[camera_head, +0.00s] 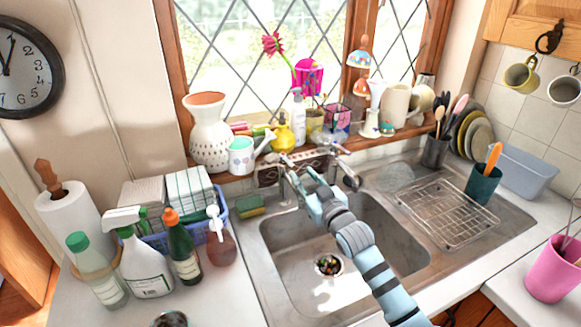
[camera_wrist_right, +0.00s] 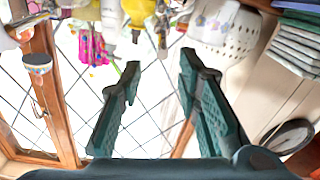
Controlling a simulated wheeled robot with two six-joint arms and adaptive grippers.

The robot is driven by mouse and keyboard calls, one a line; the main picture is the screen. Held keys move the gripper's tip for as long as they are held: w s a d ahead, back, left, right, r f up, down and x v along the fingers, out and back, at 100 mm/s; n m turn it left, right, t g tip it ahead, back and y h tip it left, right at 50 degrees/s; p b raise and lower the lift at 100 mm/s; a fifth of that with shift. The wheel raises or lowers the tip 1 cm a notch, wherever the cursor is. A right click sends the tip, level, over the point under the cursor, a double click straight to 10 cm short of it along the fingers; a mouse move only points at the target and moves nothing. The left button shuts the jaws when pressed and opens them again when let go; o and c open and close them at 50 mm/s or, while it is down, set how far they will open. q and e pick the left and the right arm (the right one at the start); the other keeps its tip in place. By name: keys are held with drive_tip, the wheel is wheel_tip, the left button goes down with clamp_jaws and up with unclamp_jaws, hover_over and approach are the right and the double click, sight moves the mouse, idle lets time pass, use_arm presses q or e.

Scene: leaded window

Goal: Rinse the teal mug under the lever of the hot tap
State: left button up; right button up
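A dark teal cup (camera_head: 482,183) stands on the right side of the counter beside the drainer, with an orange-handled thing in it. The metal tap fitting (camera_head: 270,174) is on the wall behind the sink. My right gripper (camera_head: 302,178) is in front of it, partly covering it; contact cannot be made out. In the wrist view its fingers (camera_wrist_right: 160,85) are apart with nothing between them.
A wire rack (camera_head: 447,212) stands on the right drainboard. Bottles (camera_head: 183,250) crowd the left counter. The sill holds a white vase (camera_head: 209,135) and a watering can (camera_head: 242,158).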

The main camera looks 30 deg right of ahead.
sight(293, 164)
drive_tip(key=w, duration=0.2)
drive_tip(key=w+b, duration=0.1)
drive_tip(key=w, duration=0.1)
drive_tip(key=w+f, duration=0.1)
drive_tip(key=w, duration=0.1)
drive_tip(key=shift+w, duration=0.65)
drive_tip(key=shift+w+r, duration=0.1)
drive_tip(key=shift+r, duration=0.1)
drive_tip(key=shift+s+r, duration=0.15)
drive_tip(key=shift+s, duration=0.05)
use_arm(q)
drive_tip(key=shift+w+f, duration=0.7)
drive_tip(key=shift+f, duration=0.15)
use_arm(e)
clamp_jaws()
use_arm(q)
drive_tip(key=shift+f, duration=0.1)
use_arm(e)
drive_tip(key=shift+w, duration=0.1)
